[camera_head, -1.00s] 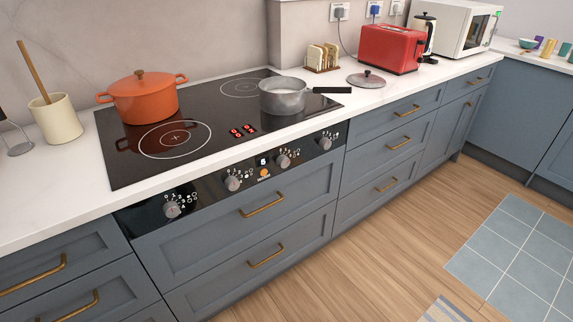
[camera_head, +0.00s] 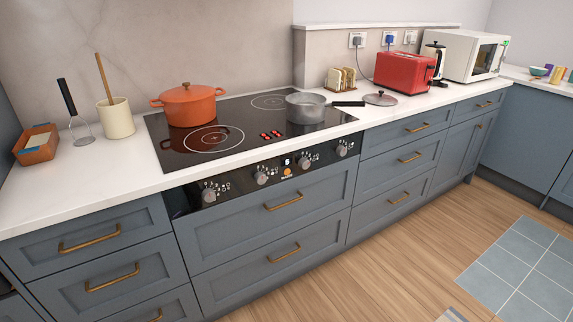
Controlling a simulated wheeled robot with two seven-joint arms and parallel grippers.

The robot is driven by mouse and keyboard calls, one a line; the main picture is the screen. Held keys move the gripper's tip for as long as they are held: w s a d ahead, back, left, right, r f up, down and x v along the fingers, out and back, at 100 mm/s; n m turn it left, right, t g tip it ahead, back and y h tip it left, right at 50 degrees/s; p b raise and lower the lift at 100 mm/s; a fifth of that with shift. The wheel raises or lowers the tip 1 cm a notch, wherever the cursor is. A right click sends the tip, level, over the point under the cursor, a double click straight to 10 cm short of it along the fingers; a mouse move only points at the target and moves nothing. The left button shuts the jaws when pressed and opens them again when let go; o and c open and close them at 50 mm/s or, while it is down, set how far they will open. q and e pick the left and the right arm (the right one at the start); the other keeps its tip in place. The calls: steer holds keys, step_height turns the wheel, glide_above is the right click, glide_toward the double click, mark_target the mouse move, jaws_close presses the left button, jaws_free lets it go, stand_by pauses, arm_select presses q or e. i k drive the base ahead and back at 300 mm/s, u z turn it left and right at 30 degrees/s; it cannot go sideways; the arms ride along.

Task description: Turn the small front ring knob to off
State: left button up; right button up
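A black control panel (camera_head: 233,186) runs along the front of the cooktop. It carries several grey knobs in a row: one at the left end (camera_head: 209,195), one right of it (camera_head: 261,176), one right of the lit display (camera_head: 303,162) and one at the right end (camera_head: 342,150). I cannot read which knob serves the small front ring. The black glass hob (camera_head: 237,128) has a large ringed zone at the front left, and red digits glow near its front middle. Neither of my grippers is in view.
An orange lidded pot (camera_head: 189,106) stands on the hob's back left. A grey saucepan (camera_head: 305,109) stands at the right, its black handle pointing right. A utensil crock (camera_head: 116,119) and a red toaster (camera_head: 403,73) stand on the counter.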

mark_target(303, 163)
steer(key=u, duration=0.55)
steer(key=i, duration=0.95)
steer(key=u, duration=0.2)
